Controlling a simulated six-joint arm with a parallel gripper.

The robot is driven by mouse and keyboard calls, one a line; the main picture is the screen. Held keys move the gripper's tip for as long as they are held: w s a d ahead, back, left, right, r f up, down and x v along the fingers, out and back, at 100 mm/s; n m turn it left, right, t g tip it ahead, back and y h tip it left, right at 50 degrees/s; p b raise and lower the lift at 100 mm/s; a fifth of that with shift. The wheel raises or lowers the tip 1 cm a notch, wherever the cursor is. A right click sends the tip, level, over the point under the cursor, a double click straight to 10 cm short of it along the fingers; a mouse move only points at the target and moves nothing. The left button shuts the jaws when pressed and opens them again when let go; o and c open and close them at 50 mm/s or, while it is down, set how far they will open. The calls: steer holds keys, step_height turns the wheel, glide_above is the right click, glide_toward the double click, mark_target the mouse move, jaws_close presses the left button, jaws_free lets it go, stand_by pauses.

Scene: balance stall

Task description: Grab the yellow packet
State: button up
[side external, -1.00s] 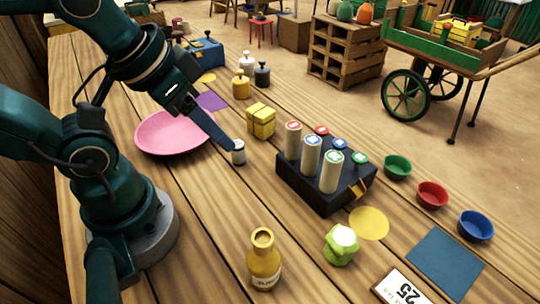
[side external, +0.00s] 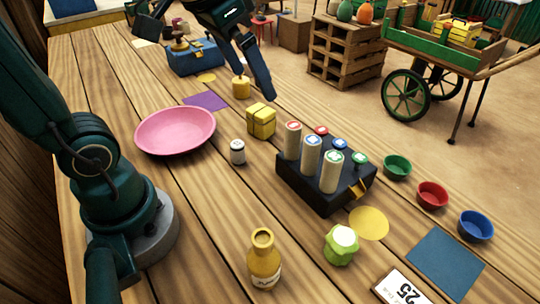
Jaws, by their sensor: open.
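The yellow packet (side external: 261,122), a small boxy bundle with a darker band, sits upright on the wooden table, right of the pink plate. My gripper (side external: 265,94) points down just beyond the packet in the side view, its fingertips close to the packet's upper edge. The jaws are open and hold nothing. I cannot tell how high the fingertips are above the table.
A yellow weight (side external: 240,88) stands close left of my fingers. A black block with rolls (side external: 325,185) stands right of the packet. The pink plate (side external: 176,131) and a small white-topped jar (side external: 237,152) lie to the left. A blue box (side external: 195,57) is at the back.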

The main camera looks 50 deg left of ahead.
steer(key=w+a+f+g, duration=0.2)
steer(key=w+a, duration=0.2)
steer(key=w, duration=0.3)
steer(key=n+g, duration=0.2)
glide_toward(261, 110)
steer(key=shift+w+d+f, duration=0.65)
steer(key=shift+d+f, duration=0.1)
steer(key=shift+f, duration=0.1)
steer(key=shift+n+g+h, duration=0.3)
steer(key=shift+n+g, duration=0.1)
steer(key=f, duration=0.1)
steer(key=a+f, duration=0.2)
steer(key=f, duration=0.1)
steer(key=shift+s+f, duration=0.15)
steer(key=shift+s, duration=0.05)
steer(key=shift+s+a+f, duration=0.1)
steer(key=shift+f, duration=2.6)
steer(key=c, duration=1.5)
steer(key=shift+r, duration=0.1)
